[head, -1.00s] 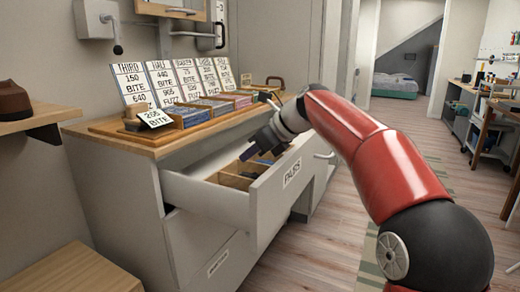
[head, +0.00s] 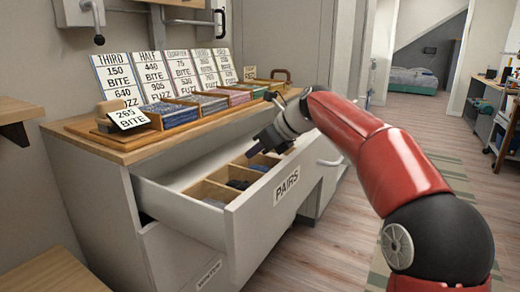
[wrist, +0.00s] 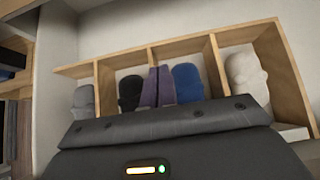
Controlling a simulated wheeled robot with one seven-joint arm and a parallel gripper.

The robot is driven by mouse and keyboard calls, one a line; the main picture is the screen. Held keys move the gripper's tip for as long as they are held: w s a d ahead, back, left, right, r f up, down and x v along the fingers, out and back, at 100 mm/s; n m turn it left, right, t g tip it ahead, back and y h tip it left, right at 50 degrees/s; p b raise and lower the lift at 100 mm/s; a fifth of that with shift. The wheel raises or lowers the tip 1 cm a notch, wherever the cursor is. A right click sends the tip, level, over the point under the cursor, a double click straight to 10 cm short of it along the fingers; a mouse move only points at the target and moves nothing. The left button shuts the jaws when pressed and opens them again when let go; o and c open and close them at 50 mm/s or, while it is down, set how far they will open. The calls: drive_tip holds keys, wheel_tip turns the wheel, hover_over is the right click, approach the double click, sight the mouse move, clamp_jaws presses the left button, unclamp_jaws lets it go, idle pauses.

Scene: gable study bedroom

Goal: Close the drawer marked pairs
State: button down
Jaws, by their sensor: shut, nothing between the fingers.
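The drawer marked PAIRS (head: 262,215) is pulled out of the white cabinet, its label (head: 286,186) on the front panel. Inside, a wooden divider (head: 207,187) splits it into compartments holding dark and pale rolled items. My gripper (head: 262,147) is over the open drawer, near its far end, pointing down and left; it is shut and holds nothing. In the wrist view the divider (wrist: 184,46) shows ahead with a grey item (wrist: 83,100), a black one (wrist: 130,92), a blue one (wrist: 187,82) and a white one (wrist: 245,72). Whether the gripper touches anything is unclear.
The cabinet's wooden top (head: 120,151) carries price cards (head: 150,75), trays of coloured packets (head: 170,115) and a small card (head: 127,118). Another labelled drawer (head: 190,260) is shut below. A wooden surface (head: 50,275) is at lower left.

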sight(241, 160)
drive_tip(key=x, duration=0.6)
drive_tip(key=shift+b, duration=0.3)
drive_tip(key=shift+r, duration=0.1)
